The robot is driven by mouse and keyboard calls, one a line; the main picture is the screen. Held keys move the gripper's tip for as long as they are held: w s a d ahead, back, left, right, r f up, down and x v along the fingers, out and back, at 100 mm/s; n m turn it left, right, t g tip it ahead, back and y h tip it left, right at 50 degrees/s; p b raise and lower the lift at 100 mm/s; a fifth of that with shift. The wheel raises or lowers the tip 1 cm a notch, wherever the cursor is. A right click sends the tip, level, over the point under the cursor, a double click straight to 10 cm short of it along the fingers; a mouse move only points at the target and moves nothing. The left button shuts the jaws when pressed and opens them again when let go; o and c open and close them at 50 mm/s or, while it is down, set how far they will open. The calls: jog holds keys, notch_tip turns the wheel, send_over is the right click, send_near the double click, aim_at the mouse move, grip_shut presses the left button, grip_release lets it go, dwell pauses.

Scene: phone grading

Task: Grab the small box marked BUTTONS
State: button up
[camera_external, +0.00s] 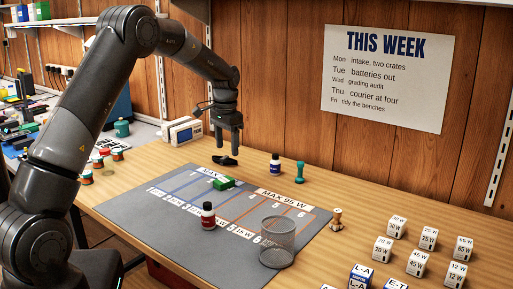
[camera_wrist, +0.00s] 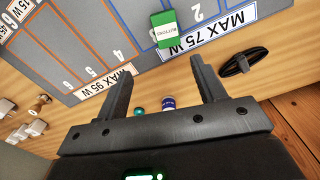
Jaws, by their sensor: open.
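The small green box marked BUTTONS (camera_wrist: 166,31) lies on the grey mat near the MAX 75 W strip, its white label facing up. In the external view the green box (camera_external: 222,183) is at the back part of the mat, below my gripper. My gripper (camera_external: 230,154) is open and empty, above the table behind the box. In the wrist view its two fingers (camera_wrist: 162,72) stand wide apart, and the box is beyond the fingertips, apart from them.
A black object (camera_wrist: 244,61) lies beside the box. Several white blocks (camera_external: 416,262) are at right.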

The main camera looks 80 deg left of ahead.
jog(key=a+f, duration=0.1)
send_over(228, 178)
jog(key=f, duration=0.5)
jog(key=shift+s+d+f, duration=0.3)
jog(key=shift+d+f, duration=0.05)
jog(key=f, duration=0.5)
jog(key=shift+w+a, duration=0.25)
jog(key=shift+a, duration=0.1)
jog(key=shift+c, duration=0.3)
jog(key=c, duration=1)
jog(key=shift+r, duration=0.1)
